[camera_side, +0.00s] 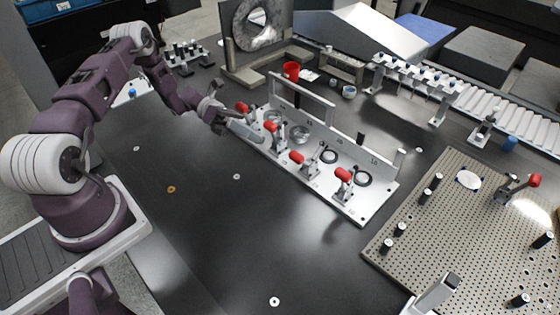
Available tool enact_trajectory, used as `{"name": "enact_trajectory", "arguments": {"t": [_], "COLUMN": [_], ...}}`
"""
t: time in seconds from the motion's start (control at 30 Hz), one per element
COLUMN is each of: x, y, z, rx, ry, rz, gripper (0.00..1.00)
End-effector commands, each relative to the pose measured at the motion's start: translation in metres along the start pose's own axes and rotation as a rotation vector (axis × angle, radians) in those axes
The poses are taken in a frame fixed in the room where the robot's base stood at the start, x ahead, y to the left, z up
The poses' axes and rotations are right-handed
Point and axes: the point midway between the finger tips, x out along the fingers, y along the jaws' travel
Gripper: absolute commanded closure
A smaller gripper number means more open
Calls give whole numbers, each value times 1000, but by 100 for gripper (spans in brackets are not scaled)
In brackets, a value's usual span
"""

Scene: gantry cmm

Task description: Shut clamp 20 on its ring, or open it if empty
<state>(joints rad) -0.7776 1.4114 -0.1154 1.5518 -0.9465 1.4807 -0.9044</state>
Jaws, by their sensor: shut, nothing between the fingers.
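A light metal fixture plate (320,195) carries a row of toggle clamps with red handles, each beside a round seat. The clamps are a left-end clamp (243,107), a second clamp (276,131), a third clamp (297,157) and a right-end clamp (343,175). The number marks are too small to tell surely which is clamp 20. My gripper (222,119) is shut and empty by the plate's left end, partly hiding the left-end clamp's surroundings.
An upright bar frame (303,100) stands along the plate's back. A perforated board (440,250) with black posts and another red-handled clamp (520,187) lies at right. A red cup (291,70) stands behind. The dark table (220,220) in front is clear.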

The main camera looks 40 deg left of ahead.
Motion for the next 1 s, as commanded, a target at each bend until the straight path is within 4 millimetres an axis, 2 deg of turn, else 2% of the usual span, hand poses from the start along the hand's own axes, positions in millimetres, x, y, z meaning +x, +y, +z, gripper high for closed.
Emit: {"name": "enact_trajectory", "arguments": {"t": [0.03,0.13,0.2,0.3,0.4,0.57,0.9,1.0], "x": [-13,-38,-32,-28,-26,-12,62,74], "y": [-6,-21,3,27,37,38,34,38], "z": [-8,-19,-50,-78,-88,-87,-74,-66], "rx": [-187,-583,-600,-593,-591,-589,-589,-585], "ry": [-57,-163,-160,-156,-156,-155,-154,-153], "rz": [-22,-105,-112,-109,-109,-109,-110,-106], "gripper": [100,100,100,100,100,100,100,100]}}
